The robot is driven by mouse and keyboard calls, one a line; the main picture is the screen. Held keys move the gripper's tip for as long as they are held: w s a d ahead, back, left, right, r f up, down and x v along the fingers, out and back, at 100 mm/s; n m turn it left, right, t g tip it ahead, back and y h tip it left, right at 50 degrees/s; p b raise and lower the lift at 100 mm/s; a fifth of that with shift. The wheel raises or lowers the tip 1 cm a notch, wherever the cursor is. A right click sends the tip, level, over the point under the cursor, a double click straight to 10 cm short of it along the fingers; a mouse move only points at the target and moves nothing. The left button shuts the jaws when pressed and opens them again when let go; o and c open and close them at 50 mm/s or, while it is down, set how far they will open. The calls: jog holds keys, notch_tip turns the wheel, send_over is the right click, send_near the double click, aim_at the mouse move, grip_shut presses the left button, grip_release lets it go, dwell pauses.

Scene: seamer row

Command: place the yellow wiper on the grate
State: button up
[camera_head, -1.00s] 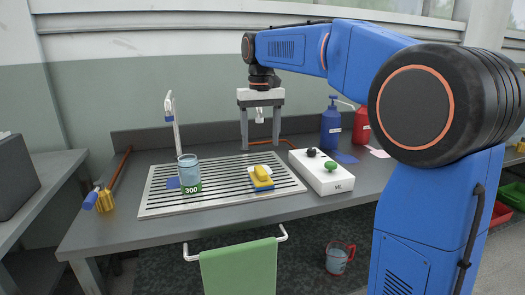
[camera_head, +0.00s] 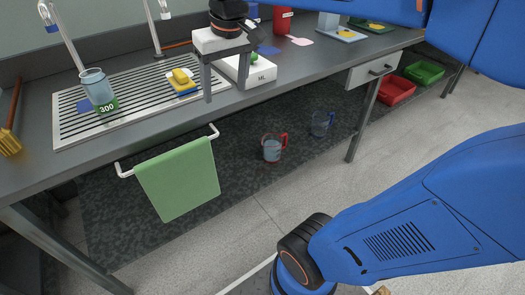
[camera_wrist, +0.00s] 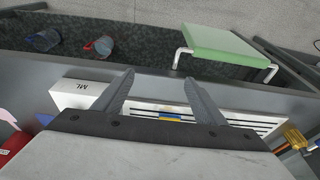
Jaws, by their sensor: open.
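A small yellow piece, seemingly the yellow wiper (camera_head: 181,76), lies on a blue-and-yellow block on the right part of the slatted grate (camera_head: 138,99). The wrist view shows a yellow and blue sliver of this stack (camera_wrist: 170,117) behind my gripper body, mostly hidden. My gripper (camera_head: 224,93) is open with nothing between its fingers. In the head view it appears right of the yellow piece, overlapping the bench's front edge and the white box. In the wrist view its fingers (camera_wrist: 159,78) spread apart near the bench edge.
A jar (camera_head: 97,88) with a 300 label stands on the grate's left side, near a tap. A white box (camera_head: 262,73) marked ML is right of the grate. A yellow-bristled brush (camera_head: 10,143) lies far left. A green towel (camera_head: 178,180) hangs on the front rail.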

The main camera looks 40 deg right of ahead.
jog(key=s+d+f+t, duration=0.1)
jog(key=s+f+t, duration=0.1)
jog(key=s+f, duration=1.1)
jog(key=shift+s+d, duration=0.15)
jog(key=shift+d, duration=0.25)
dwell(1.5)
